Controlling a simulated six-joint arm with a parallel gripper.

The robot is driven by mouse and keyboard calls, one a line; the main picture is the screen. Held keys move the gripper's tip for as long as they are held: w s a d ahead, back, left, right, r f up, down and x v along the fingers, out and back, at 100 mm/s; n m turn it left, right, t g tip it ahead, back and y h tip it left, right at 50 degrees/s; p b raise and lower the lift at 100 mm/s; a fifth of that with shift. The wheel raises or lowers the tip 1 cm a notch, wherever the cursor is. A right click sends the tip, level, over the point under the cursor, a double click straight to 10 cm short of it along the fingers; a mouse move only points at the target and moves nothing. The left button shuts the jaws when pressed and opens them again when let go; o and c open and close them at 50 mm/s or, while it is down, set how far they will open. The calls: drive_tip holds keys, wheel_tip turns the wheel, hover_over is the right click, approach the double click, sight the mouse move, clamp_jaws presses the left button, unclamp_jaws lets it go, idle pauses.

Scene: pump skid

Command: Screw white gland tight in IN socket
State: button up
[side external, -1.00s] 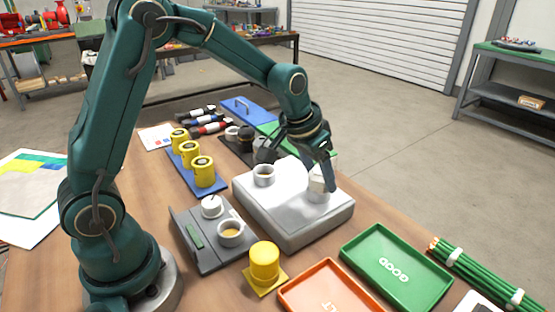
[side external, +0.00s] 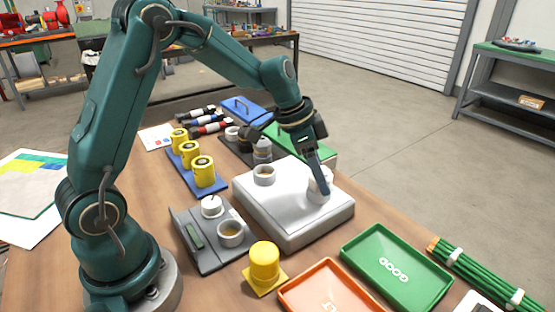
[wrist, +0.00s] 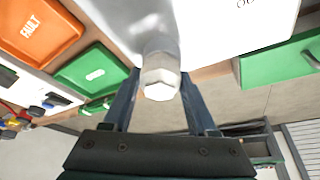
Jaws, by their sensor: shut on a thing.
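The white gland (wrist: 160,85) has a hexagonal head and stands on the light grey pump box (side external: 285,222). In the side view the gland (side external: 325,178) is partly hidden behind a finger. My gripper (side external: 318,190) reaches down to it and is shut on it, with one finger on each side in the wrist view. A grey collar (wrist: 160,45), seen at the gland's base in the wrist view, appears to be the socket. The IN label is not visible. Lettering beginning "OU" shows on the box in the wrist view.
A second open round socket (side external: 264,175) is on the box's left. A grey tray (side external: 205,250) with white round parts, a yellow capped part (side external: 264,262), an orange tray (side external: 325,290) and a green GOOD tray (side external: 397,266) stand nearby. Yellow cylinders (side external: 190,157) are behind left.

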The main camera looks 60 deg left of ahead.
drive_tip(key=shift+s, duration=0.1)
drive_tip(key=o, duration=1.4)
drive_tip(key=v, duration=0.4)
drive_tip(key=shift+r, duration=0.4)
drive_tip(key=s+d+r+t, duration=0.2)
drive_tip(key=s+d+r, duration=0.2)
drive_tip(key=s+r, duration=0.4)
drive_tip(key=s+f+n+y, duration=0.1)
drive_tip(key=s+f+n, duration=0.1)
drive_tip(key=s, duration=0.3)
drive_tip(key=s+a+f+n+y, duration=0.1)
drive_tip(key=s+f+n, duration=0.2)
drive_tip(key=s, duration=0.3)
drive_tip(key=shift+s+a+n+y, duration=0.2)
drive_tip(key=shift+a+n+y, duration=0.1)
drive_tip(key=shift+n, duration=0.6)
